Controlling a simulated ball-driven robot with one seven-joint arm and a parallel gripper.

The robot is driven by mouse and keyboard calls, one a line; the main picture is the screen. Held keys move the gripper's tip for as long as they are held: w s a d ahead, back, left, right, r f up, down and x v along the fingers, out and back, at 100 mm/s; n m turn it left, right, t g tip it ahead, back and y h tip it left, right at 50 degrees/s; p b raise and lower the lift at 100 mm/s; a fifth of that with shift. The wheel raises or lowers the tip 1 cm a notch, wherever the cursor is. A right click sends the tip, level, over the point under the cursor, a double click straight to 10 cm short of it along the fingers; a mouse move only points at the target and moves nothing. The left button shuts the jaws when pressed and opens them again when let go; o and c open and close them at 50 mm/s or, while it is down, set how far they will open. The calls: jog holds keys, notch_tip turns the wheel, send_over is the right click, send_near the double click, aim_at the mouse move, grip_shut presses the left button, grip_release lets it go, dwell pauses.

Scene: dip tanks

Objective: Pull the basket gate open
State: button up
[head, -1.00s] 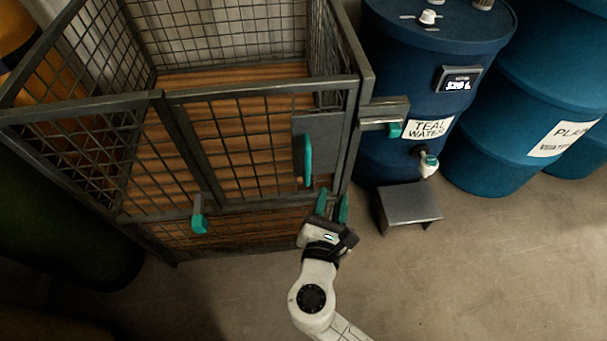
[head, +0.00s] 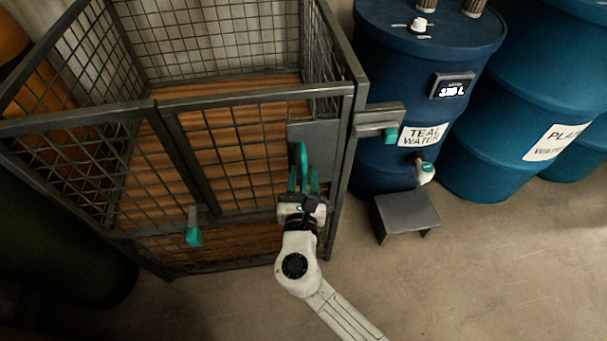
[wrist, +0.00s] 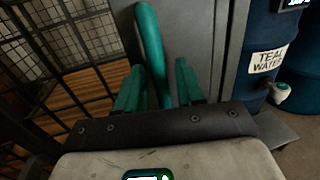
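The basket gate (head: 187,160) is the right-hand mesh panel in the front of the wire basket, and it looks closed. Its upright teal handle (head: 302,156) is on a grey plate at the gate's right side. My gripper (head: 303,178) is at the lower part of this handle. In the wrist view the handle (wrist: 149,40) runs down between the two teal fingers of my gripper (wrist: 160,75). The fingers are open, with gaps beside the handle. The handle's lower end is hidden by my gripper.
A grey latch piece with a teal tip (head: 391,135) juts from the basket's right post. Another teal-tipped catch (head: 194,236) sits low on the front. A blue teal-water drum (head: 385,80) and a grey step (head: 408,210) stand right. The floor in front is clear.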

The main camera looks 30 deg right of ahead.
jog(key=shift+w+d, duration=0.15)
jog(key=shift+w, duration=0.15)
jog(key=shift+c, duration=0.4)
grip_shut()
